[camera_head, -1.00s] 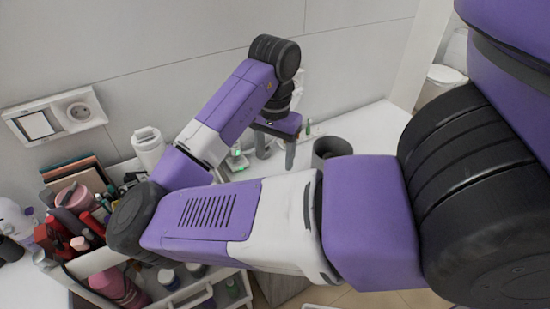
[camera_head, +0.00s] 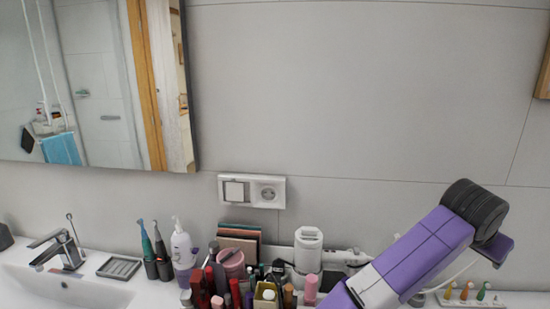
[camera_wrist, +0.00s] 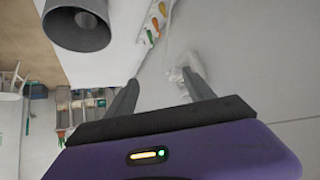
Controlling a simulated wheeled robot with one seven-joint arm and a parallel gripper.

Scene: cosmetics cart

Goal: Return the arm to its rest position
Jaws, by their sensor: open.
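In the wrist view my gripper (camera_wrist: 161,90) shows its two dark fingers spread apart with nothing between them. The purple hand body fills the bottom of that view. In the head view my purple and white arm (camera_head: 425,248) rises from the bottom edge at lower right to a black joint. Part of the purple hand (camera_head: 497,249) shows beyond that joint, against the wall; its fingers cannot be made out there.
Several cosmetics (camera_head: 235,290) crowd the cart left of the arm. A white holder (camera_head: 307,250) stands behind them. Small coloured bottles (camera_head: 467,291) sit in a row below the hand. A dark grey cup (camera_wrist: 78,38) is in the wrist view. A sink (camera_head: 65,288) is at left.

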